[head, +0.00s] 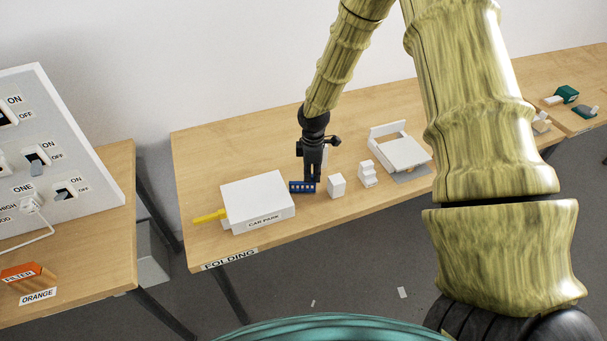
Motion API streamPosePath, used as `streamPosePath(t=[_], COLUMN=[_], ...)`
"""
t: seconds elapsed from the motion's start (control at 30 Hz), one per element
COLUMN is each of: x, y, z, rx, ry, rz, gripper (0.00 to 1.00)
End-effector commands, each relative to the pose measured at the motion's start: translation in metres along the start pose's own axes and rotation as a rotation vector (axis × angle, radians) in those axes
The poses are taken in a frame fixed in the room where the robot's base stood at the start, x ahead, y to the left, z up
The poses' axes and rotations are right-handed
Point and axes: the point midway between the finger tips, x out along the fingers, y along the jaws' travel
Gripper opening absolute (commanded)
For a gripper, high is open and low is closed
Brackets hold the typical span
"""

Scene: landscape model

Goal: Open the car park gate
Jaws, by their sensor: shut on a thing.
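The car park (262,196) is a white box with a CAR PARK label on its front, standing at the left end of the table. A yellow bar (210,216), seemingly the gate, sticks out level from its left side. My gripper (312,180) points down beyond the box's right side, well apart from the yellow bar. It is shut on a small blue piece with pale marks (301,187), which lies low by the box's right edge. I cannot tell whether the blue piece touches the table or the box; the fingertips are small here.
Two small white blocks (337,186) (368,174) and a white folding model (401,152) stand to the right of my gripper. A FOLDING label (230,259) marks the table's front edge. A switch panel (45,150) stands on another table at left. Bare tabletop lies behind the car park.

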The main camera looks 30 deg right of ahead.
Motion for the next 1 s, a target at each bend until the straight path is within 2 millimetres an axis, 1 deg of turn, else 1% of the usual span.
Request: streamPosePath(t=[0.2,0.57,0.6,0.67,0.7,0.73,1.0], x=[-0.0008,-0.0007,-0.0007,-0.0006,-0.0006,-0.0005,-0.0004], y=[0.0033,0.0035,0.0035,0.0034,0.0033,0.0032,0.0029], z=[0.0083,0.009,0.0089,0.0089,0.0089,0.009,0.009], rx=[-0.021,-0.024,-0.024,-0.024,-0.024,-0.024,-0.024], ry=[0.001,0.001,0.001,0.001,0.001,0.001,0.0], rz=[0.002,0.002,0.002,0.002,0.002,0.001,0.001], gripper=[0.0,0.0,0.17,0.28,0.36,0.38,0.38])
